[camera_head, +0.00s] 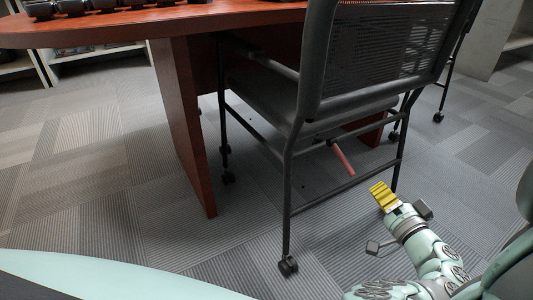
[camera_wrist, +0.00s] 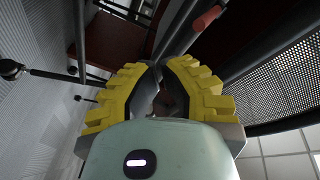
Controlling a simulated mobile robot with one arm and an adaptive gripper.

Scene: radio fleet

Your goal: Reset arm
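My gripper (camera_head: 380,192) is at the lower right in the head view, held over the floor in front of the chair. Its yellow ribbed fingers point up and to the left. In the wrist view my gripper (camera_wrist: 157,66) shows both yellow fingers curving in, with their tips together at the top. I see no object held between them. My pale green arm (camera_head: 435,262) is folded low at the right edge.
A black mesh-back chair (camera_head: 380,50) on casters stands close beyond my gripper, tucked against a reddish-brown table (camera_head: 190,18). Several dark objects (camera_head: 75,6) lie on the tabletop. A red bar (camera_head: 342,158) shows under the chair. Carpet at left is clear.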

